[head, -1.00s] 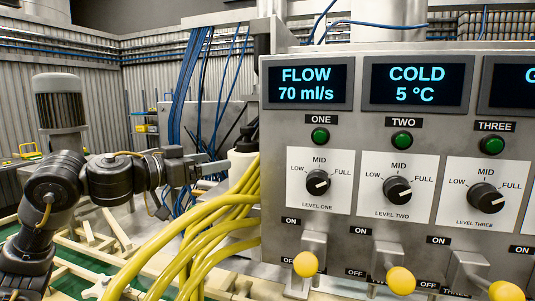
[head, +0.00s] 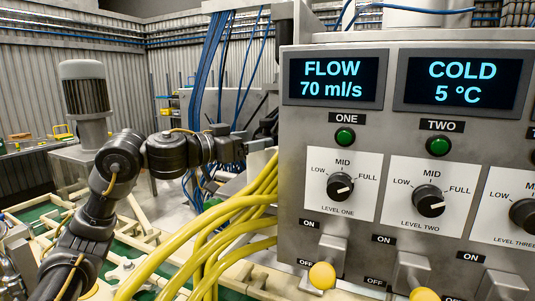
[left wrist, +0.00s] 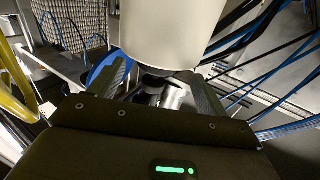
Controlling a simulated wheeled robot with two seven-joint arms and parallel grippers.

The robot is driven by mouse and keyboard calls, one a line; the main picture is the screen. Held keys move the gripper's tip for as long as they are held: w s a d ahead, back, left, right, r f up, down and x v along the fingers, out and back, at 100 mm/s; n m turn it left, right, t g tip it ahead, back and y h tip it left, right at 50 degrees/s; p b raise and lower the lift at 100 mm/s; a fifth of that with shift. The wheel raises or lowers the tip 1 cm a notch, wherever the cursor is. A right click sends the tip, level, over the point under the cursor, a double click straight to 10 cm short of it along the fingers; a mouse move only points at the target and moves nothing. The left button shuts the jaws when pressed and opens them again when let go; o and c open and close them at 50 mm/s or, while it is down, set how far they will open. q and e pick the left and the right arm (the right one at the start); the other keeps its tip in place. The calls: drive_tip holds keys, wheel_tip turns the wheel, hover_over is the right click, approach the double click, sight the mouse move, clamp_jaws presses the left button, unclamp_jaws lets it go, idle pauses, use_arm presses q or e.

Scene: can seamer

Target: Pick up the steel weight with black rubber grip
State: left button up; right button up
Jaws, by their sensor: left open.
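In the left wrist view the left gripper (left wrist: 158,84) is open, with one finger on each side. Between and beyond the fingers is a small black and shiny metal thing (left wrist: 174,98), which may be the steel weight with black rubber grip. It is mostly hidden by the gripper body, and I cannot tell whether the fingers touch it. No weight shows clearly in the head view. My right gripper is not in view.
A grey control panel (head: 300,130) with knobs and yellow-tipped levers fills the right. Thick yellow cables (head: 225,220) run before it. Blue cables (head: 207,70) hang behind. In the left wrist view a large white cylinder (left wrist: 170,30) stands just beyond the fingers. A grey motor (head: 85,95) stands left.

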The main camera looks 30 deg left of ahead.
sight(267, 135)
use_arm(q)
drive_tip(key=shift+r, duration=0.15)
drive_tip(key=p+x, duration=0.2)
drive_tip(key=x, duration=0.3)
drive_tip(key=shift+p, duration=0.35)
drive_tip(key=shift+w+d, duration=0.1)
drive_tip(key=shift+d, duration=0.1)
drive_tip(key=shift+a, duration=0.1)
drive_tip(key=shift+c, duration=0.7)
drive_tip(key=c, duration=1.1)
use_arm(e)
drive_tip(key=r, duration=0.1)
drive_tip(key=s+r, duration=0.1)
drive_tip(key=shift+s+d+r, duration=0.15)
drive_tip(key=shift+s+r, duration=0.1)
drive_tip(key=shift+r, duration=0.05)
